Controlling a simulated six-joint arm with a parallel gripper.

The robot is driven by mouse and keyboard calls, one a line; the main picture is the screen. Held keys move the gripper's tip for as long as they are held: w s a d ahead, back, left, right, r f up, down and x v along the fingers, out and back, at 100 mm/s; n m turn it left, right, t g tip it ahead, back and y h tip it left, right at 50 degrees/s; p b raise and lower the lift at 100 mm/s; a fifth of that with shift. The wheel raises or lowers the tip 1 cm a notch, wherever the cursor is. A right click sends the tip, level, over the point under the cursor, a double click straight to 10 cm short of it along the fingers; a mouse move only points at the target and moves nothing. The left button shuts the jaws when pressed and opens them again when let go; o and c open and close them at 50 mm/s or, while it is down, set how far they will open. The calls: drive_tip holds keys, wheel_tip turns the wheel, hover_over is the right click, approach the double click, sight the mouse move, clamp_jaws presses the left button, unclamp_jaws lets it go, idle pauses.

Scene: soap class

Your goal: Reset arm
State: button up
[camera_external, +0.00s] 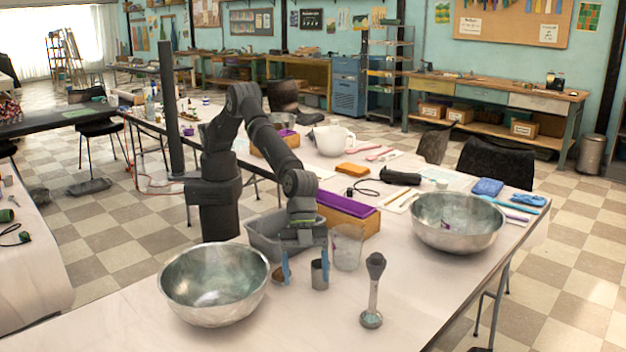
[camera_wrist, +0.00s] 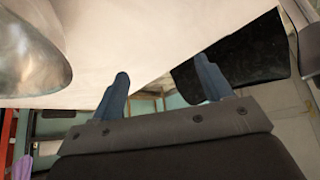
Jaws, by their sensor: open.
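My gripper (camera_external: 305,267) hangs over the table, with its two blue fingers spread and nothing visible between them. In the wrist view my gripper (camera_wrist: 160,88) also shows its fingers wide apart and empty. In the outside view, a small metal cup (camera_external: 320,274) stands just beside the right finger; I cannot tell if they touch. A large metal bowl (camera_external: 213,285) is to the left of the gripper. The rim of a metal bowl (camera_wrist: 40,50) shows at the left of the wrist view.
A grey bin (camera_external: 268,238) and a clear beaker (camera_external: 347,247) stand close to the gripper. A stick blender (camera_external: 373,290) stands upright to the right. A second metal bowl (camera_external: 458,222) and a wooden box with a purple top (camera_external: 346,208) are further back. The front table surface (camera_external: 300,325) is clear.

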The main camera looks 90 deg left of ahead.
drive_tip(key=s+d+m, duration=0.1)
drive_tip(key=s+d, duration=0.2)
drive_tip(key=d, duration=0.2)
drive_tip(key=shift+g, duration=0.4)
drive_tip(key=shift+a+f, duration=0.2)
drive_tip(key=shift+f, duration=3.9)
